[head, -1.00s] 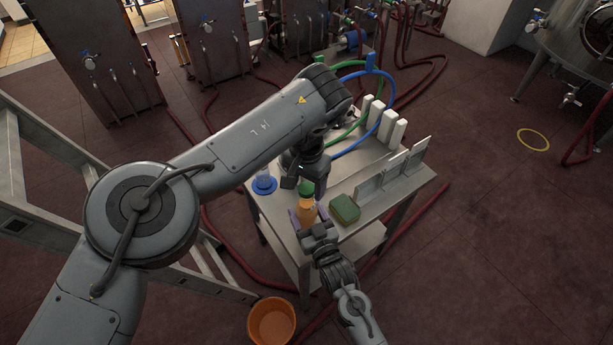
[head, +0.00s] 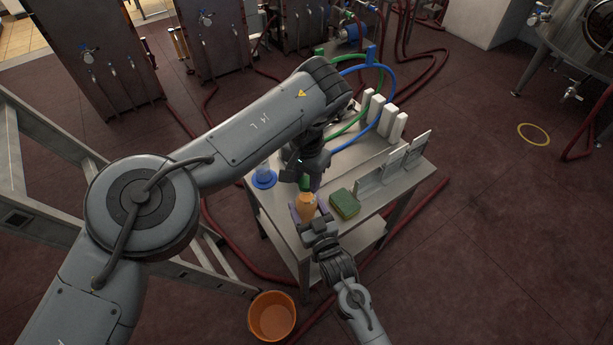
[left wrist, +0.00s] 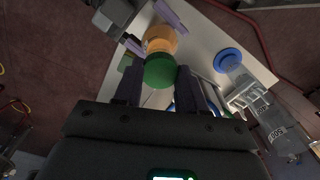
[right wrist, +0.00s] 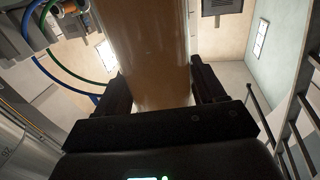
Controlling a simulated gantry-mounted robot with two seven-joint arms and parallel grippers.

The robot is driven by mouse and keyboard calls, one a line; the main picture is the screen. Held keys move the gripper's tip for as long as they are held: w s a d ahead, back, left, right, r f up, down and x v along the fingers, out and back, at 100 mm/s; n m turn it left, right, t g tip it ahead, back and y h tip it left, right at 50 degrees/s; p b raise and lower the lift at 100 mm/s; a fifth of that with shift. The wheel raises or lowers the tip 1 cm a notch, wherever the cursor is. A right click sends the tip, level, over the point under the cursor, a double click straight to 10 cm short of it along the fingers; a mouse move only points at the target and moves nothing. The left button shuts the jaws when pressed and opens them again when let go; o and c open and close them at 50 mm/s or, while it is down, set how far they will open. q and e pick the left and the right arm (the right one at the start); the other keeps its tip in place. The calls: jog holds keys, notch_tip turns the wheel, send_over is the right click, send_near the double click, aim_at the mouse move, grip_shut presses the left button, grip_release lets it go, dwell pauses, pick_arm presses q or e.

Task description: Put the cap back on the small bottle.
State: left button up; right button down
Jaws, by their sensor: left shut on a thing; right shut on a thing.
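The small bottle (head: 306,207) is orange and stands upright at the table's near edge. My right gripper (head: 318,228) is shut around its body, which fills the space between the fingers in the right wrist view (right wrist: 150,60). The green cap (head: 305,183) is at the bottle's top, between the fingers of my left gripper (left wrist: 159,88), which is shut on it. In the left wrist view the cap (left wrist: 160,70) lies nearly in line with the bottle's neck (left wrist: 160,43). I cannot tell whether it is seated on the neck.
A green sponge (head: 344,204) lies right of the bottle. A clear vessel with a blue foot (head: 264,180) stands to the left. White blocks (head: 390,122), grey upright plates (head: 392,165) and hoses are farther back. An orange bucket (head: 272,317) is on the floor.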

pick_arm(q)
jog(key=m, duration=1.1)
jog(key=shift+m, duration=0.3)
jog(key=m, duration=0.6)
jog(key=shift+m, duration=0.3)
jog(key=m, duration=2.5)
jog(key=shift+f+m, duration=0.1)
jog(key=shift+m, duration=0.2)
jog(key=o, duration=1.2)
